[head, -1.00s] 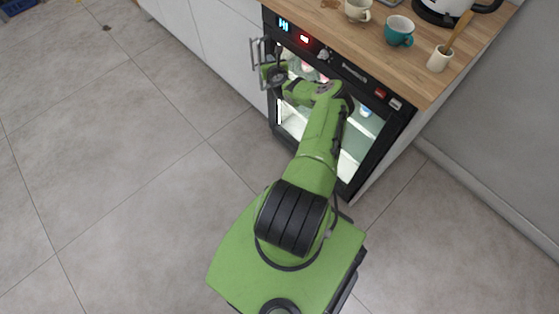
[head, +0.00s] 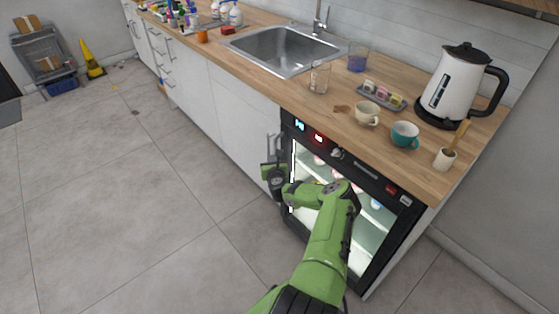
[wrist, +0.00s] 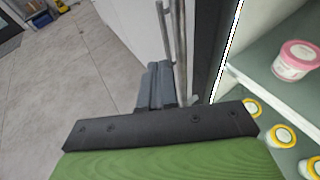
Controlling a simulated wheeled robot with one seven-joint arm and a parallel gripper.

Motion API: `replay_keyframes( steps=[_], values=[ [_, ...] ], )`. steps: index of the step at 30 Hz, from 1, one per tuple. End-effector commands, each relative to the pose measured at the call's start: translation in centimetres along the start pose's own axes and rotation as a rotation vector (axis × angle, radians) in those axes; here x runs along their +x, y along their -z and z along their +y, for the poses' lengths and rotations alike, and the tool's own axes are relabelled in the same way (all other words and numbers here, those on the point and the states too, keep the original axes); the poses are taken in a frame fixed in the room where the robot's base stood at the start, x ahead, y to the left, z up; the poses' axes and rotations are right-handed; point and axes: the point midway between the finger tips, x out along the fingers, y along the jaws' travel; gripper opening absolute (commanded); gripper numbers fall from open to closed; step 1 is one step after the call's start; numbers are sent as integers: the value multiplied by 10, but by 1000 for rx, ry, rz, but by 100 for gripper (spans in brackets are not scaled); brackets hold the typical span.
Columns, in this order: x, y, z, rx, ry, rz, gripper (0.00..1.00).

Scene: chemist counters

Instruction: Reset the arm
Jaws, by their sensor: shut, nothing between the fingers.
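My green arm (head: 326,250) reaches forward to the front of a black under-counter fridge. My gripper (head: 272,150) is beside the fridge's left edge, close to metal bar handles (head: 281,150). In the wrist view, the gripper (wrist: 158,82) is shut with its two grey fingers together and nothing between them. The handle bars (wrist: 172,35) stand just beyond the fingertips; I cannot tell whether they touch. The lit fridge interior (head: 370,228) has shelves. A pink-lidded cup (wrist: 296,60) and yellow-lidded cups (wrist: 281,135) stand inside, right of the gripper.
The wooden counter (head: 330,118) above holds a kettle (head: 459,85), a beige cup (head: 367,113), a teal cup (head: 404,135) and a sink (head: 285,48). White cabinets (head: 235,115) line the left side. The floor (head: 120,220) to the left is clear.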

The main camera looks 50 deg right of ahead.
Motion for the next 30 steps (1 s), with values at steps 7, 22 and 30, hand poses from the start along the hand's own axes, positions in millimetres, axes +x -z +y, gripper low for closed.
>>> replay_keyframes(
  steps=[7, 22, 30],
  values=[
    [-28, -7, 42, 1, -7, 4, 0],
    [-34, -24, 69, -79, -67, -11, 0],
    [-114, -140, 242, -926, -610, -168, 0]
  ],
)
